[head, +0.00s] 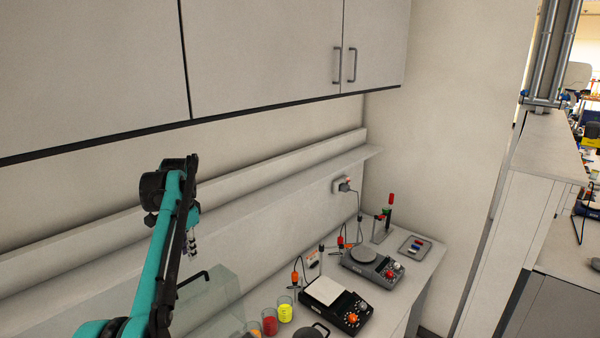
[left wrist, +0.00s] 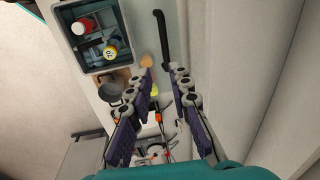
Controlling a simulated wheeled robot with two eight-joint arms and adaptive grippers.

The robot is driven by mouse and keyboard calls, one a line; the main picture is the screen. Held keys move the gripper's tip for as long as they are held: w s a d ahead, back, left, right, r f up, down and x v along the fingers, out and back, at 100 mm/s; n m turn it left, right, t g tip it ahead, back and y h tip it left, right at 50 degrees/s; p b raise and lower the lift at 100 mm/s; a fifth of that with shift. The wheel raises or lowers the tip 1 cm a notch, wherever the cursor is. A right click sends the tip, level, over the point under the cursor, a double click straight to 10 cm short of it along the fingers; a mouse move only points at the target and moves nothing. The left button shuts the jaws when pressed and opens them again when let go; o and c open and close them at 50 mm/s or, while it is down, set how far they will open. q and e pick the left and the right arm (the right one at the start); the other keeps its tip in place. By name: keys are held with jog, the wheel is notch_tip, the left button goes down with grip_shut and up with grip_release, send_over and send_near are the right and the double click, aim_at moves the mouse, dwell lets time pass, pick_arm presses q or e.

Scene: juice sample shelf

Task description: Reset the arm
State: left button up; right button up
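My left arm, teal and black, rises from the bottom left of the head view and bends at the top. My left gripper (head: 192,244) hangs beyond it, small and partly hidden behind the arm, above the counter. In the left wrist view my left gripper (left wrist: 162,76) shows two dark purple fingers with grey joints. They stand apart, with nothing held between them. My right arm and right gripper are not in either view.
Beakers of red (head: 270,322) and yellow (head: 285,309) liquid stand near a hot plate (head: 336,303) and a second device (head: 372,267). Wall cabinets (head: 270,60) hang above. In the left wrist view a grey crate (left wrist: 78,57) holds bottles beside a dark pot (left wrist: 110,93).

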pick_arm(q)
jog(key=s+d+r+n+t, duration=0.2)
jog(key=s+d+n+t, duration=0.1)
jog(key=s+d, duration=0.9)
jog(key=s+d+f+n+t+h, duration=0.1)
jog(key=s+d+f+n, duration=0.15)
jog(key=s+f, duration=0.65)
jog(key=s+d+f+n+t, duration=0.2)
jog(key=s+d+f, duration=0.25)
jog(key=s, duration=0.75)
notch_tip(320, 180, down, 31)
jog(key=b, duration=2.9)
jog(key=shift+s+a+r+b, duration=0.15)
jog(key=shift+a+b, duration=0.2)
jog(key=shift+b, duration=0.05)
